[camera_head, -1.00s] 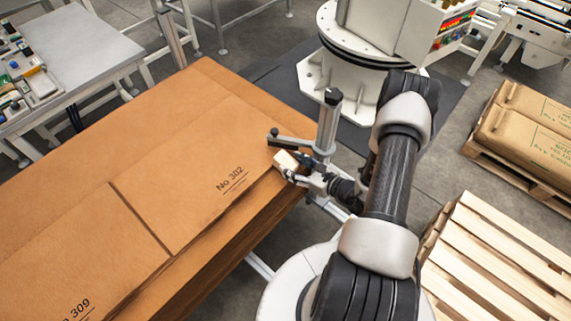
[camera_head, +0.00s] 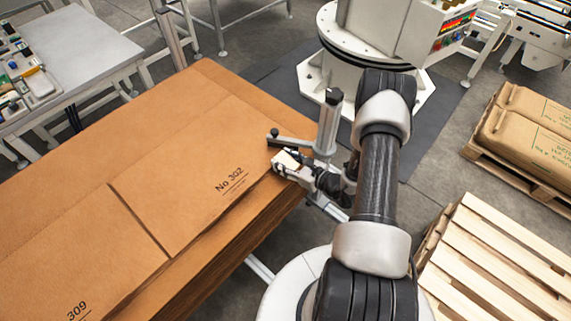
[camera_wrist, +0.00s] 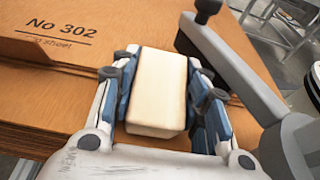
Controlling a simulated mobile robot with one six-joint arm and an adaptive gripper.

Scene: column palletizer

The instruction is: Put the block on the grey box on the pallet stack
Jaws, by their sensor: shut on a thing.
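My gripper (camera_wrist: 160,95) is shut on a pale cream block (camera_wrist: 157,92), with a blue-padded finger on each side of it. In the head view my gripper (camera_head: 287,166) is at the right end of the cardboard stack, beside a grey post and clamp arm (camera_head: 327,125). The block shows there only as a small pale patch. An empty slatted wooden pallet stack (camera_head: 495,265) stands at the lower right, apart from my gripper. I cannot make out a grey box.
Flat brown cardboard sheets (camera_head: 150,160) marked No 302 fill the left. In the wrist view the clamp arm (camera_wrist: 230,65) is close to the right of my gripper. Brown sacks (camera_head: 530,125) lie on another pallet at right. A grey table (camera_head: 80,50) stands at upper left.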

